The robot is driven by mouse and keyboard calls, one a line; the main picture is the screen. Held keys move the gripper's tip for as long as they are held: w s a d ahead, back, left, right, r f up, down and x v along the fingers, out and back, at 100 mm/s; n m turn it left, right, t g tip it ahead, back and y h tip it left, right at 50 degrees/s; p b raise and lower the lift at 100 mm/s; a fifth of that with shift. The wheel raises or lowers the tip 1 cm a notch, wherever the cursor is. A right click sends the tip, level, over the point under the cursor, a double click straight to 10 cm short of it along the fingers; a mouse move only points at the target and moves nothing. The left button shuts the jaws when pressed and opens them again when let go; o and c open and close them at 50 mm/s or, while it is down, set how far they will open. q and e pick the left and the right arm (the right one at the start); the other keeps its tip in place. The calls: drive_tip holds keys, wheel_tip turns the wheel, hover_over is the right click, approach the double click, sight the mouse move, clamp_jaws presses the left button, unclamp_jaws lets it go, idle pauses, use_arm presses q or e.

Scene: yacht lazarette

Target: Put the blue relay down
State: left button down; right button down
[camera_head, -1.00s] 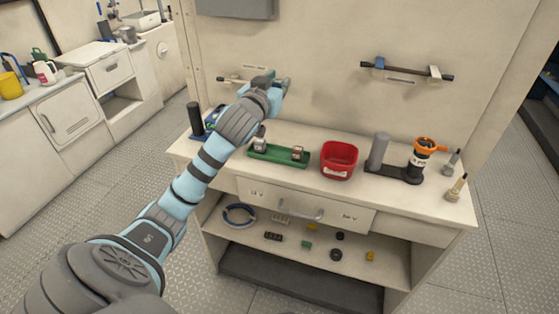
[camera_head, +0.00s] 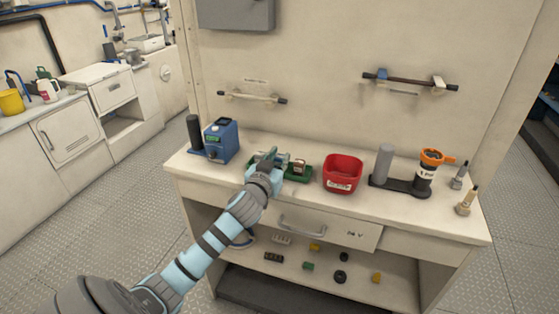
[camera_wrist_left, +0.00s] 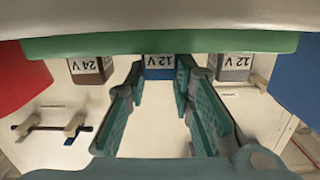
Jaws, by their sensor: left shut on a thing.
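The blue relay (camera_wrist_left: 160,67), labelled 12 V, is between the fingers of my left gripper in the wrist view, which is upside down. My left gripper (camera_head: 271,156) is shut on it at the green tray (camera_head: 303,177); the gripper hides the relay in the head view. The relay is in line with a relay labelled 24 V (camera_wrist_left: 90,67) and another labelled 12 V (camera_wrist_left: 233,66), apart from both. The green tray's edge (camera_wrist_left: 160,42) shows beside it; whether the relay touches the tray I cannot tell. My right gripper is not in view.
A red bin (camera_head: 342,176) is right of the tray, and a blue device (camera_head: 222,141) is to its left. A grey cylinder (camera_head: 384,163) and an orange-topped black tool (camera_head: 426,172) stand further right. Two rods (camera_head: 252,97) (camera_head: 410,81) are on the wall behind.

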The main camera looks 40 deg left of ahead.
use_arm(q)
drive_tip(key=c, duration=1.4)
unclamp_jaws()
drive_tip(key=shift+r, duration=0.1)
drive_tip(key=p+v, duration=0.1)
drive_tip(key=v, duration=1.1)
